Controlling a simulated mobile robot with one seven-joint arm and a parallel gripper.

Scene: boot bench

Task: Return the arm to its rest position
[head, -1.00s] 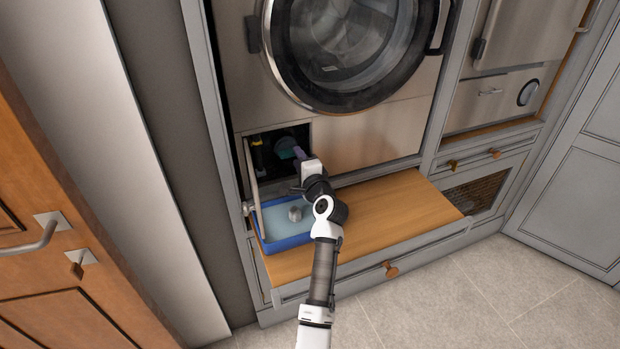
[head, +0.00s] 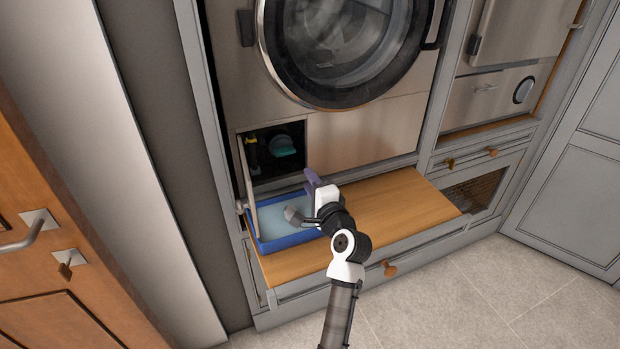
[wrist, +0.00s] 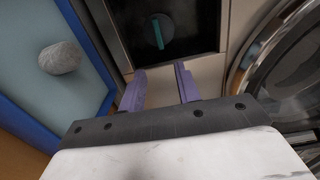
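My gripper (head: 313,180) is in front of the washing machine, above the right end of a blue tray. In the wrist view its two purple fingers (wrist: 160,80) stand apart with nothing between them. My arm reaches in from the bottom of the head view, bent over the wooden pull-out board.
The blue tray (head: 265,242) sits on the wooden board (head: 400,206) and holds a grey lump (wrist: 62,57). An open compartment (head: 268,170) with a teal-handled round part (wrist: 158,32) lies behind. Its open flap (head: 249,188) stands at the left. The floor (head: 480,300) at right is clear.

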